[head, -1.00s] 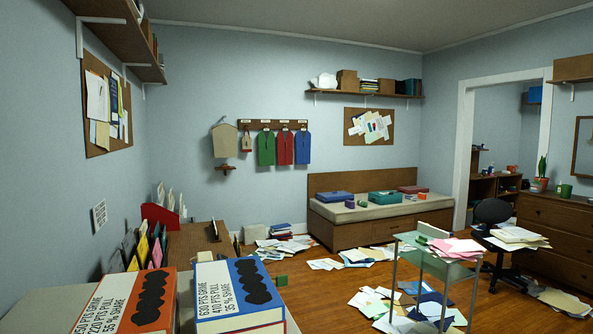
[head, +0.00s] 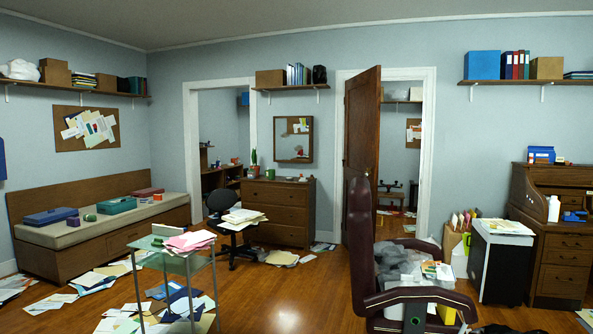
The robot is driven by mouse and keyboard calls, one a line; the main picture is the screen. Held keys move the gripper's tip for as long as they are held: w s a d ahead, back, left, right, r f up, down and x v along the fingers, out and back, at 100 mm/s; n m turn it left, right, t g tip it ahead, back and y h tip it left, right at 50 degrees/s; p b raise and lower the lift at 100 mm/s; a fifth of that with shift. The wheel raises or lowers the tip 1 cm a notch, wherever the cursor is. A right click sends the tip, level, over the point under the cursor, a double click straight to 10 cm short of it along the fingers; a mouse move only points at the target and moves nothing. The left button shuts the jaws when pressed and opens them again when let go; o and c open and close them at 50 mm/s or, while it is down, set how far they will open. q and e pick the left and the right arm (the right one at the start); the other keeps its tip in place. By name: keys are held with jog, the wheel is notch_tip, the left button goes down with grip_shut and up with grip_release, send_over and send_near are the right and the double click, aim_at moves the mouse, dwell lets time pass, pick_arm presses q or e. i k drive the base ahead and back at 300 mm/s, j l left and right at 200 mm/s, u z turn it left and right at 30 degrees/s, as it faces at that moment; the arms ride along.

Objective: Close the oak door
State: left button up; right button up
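The oak door (head: 362,130) is a tall brown panelled door in the right-hand doorway of the far wall. It stands open, swung out into the room from the left side of its white frame (head: 428,150). To its right the opening shows a further room. The door's lower part is hidden behind a dark maroon chair (head: 362,255). Neither of my grippers shows in the head view.
The maroon chair, piled with papers and bags, stands in front of the doorway. A shredder-like cabinet (head: 500,268) and roll-top desk (head: 565,255) stand right. A glass side table (head: 172,262) and scattered papers (head: 185,300) lie left. Wooden floor (head: 285,300) in the middle is clear.

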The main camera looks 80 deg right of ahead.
aim_at(362, 99)
jog(key=z, duration=3.05)
jog(key=i+z, duration=0.2)
jog(key=i+u, duration=0.2)
jog(key=i, duration=0.4)
jog(key=i+l+u, duration=0.25)
jog(key=i, duration=0.35)
jog(key=i+j+u, duration=0.2)
jog(key=i+u, duration=0.2)
jog(key=i, duration=0.4)
jog(key=i+l+u, duration=0.1)
jog(key=i+u, duration=0.3)
jog(key=i, duration=0.45)
jog(key=i+z, duration=0.2)
jog(key=i, duration=0.35)
jog(key=i+z, duration=0.15)
jog(key=i, duration=0.4)
jog(key=i+j+z, duration=0.2)
jog(key=i, duration=0.35)
jog(key=i+z, duration=0.3)
jog(key=i, duration=0.45)
jog(key=i+j+z, duration=0.1)
jog(key=i+z, duration=0.2)
jog(key=i, duration=0.4)
jog(key=i+z, duration=0.3)
jog(key=i, duration=0.4)
jog(key=i+j+z, duration=0.1)
jog(key=i+z, duration=0.2)
jog(key=i, duration=0.45)
